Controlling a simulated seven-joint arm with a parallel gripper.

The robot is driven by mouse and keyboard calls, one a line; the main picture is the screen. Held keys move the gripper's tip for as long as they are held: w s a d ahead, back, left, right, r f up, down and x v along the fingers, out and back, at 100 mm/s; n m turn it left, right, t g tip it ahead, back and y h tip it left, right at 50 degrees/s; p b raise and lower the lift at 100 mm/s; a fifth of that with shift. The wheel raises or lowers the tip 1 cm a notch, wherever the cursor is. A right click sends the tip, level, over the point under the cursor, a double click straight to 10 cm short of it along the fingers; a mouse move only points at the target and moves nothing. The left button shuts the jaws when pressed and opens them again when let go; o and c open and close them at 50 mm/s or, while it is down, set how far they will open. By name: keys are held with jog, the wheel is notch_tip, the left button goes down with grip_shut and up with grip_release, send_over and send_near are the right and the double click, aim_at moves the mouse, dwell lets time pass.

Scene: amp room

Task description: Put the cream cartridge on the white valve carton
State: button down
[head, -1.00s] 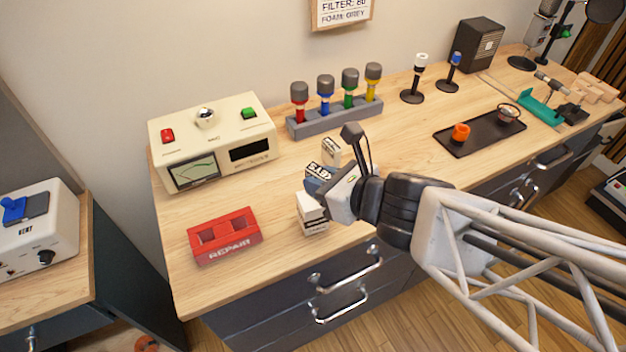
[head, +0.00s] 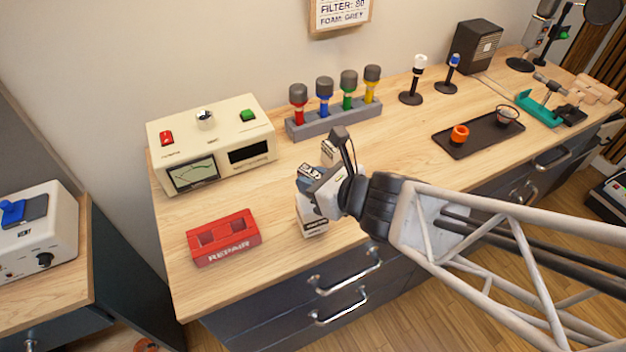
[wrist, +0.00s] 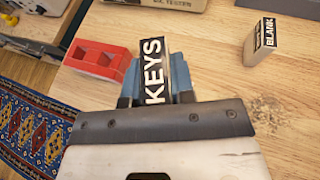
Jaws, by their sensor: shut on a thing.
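My gripper (wrist: 155,85) is shut on a cartridge with a black top label reading KEYS (wrist: 152,65); its blue-grey finger pads press on both sides. In the head view the held cartridge's label (head: 311,169) shows at the gripper's tip, and most of its body is hidden by the fingers. A white carton (head: 313,229) stands on the bench just below the gripper near the front edge. The gripper covers its upper part, so I cannot tell whether the cartridge touches it. The carton is hidden in the wrist view.
A box labelled BLANK (wrist: 262,42) stands behind the gripper. A red REPAIR holder (head: 223,238) lies to the left. A cream tester (head: 212,145) and a grey rack (head: 335,119) stand at the back. A dark tray (head: 478,137) is to the right.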

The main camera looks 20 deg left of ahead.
jog(key=shift+f, duration=0.4)
jog(key=shift+f, duration=0.2)
jog(key=c, duration=1)
grip_release()
jog(key=shift+o, duration=0.2)
jog(key=shift+r, duration=0.2)
jog(key=shift+s+d+r, duration=0.2)
jog(key=shift+d+r, duration=0.05)
jog(key=shift+d, duration=0.3)
jog(key=v, duration=1)
jog(key=shift+s+d, duration=0.15)
jog(key=shift+d, duration=0.15)
jog(key=shift+r, duration=0.1)
